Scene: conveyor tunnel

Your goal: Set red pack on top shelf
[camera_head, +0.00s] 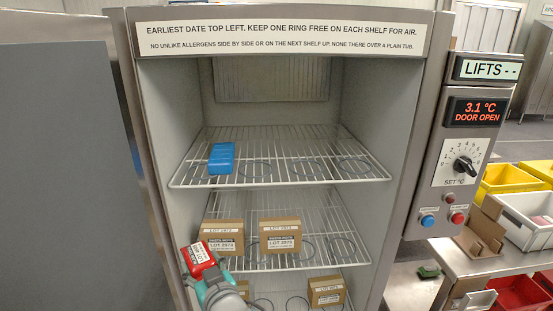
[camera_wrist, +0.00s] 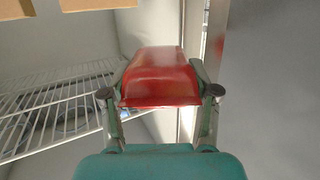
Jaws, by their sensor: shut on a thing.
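The red pack (camera_head: 199,257) with a white label is in my gripper (camera_head: 206,279), at the lower left of the open cabinet in the head view. The wrist view shows the red pack (camera_wrist: 160,78) between the two fingers of my gripper (camera_wrist: 161,92), which are shut on its sides. In the head view the pack is in front of the left part of the middle shelf, below the top shelf (camera_head: 283,177). The top shelf is a wire rack with several rings. A blue pack (camera_head: 221,157) lies at its left; the rings to its right are bare.
Two cardboard boxes, left (camera_head: 221,238) and right (camera_head: 280,236), stand on the middle shelf (camera_head: 335,262). Another box (camera_head: 325,291) stands on the lower shelf. A sign (camera_head: 280,38) spans the cabinet top. The grey door (camera_head: 62,170) is open at left. A control panel (camera_head: 465,140) is at right.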

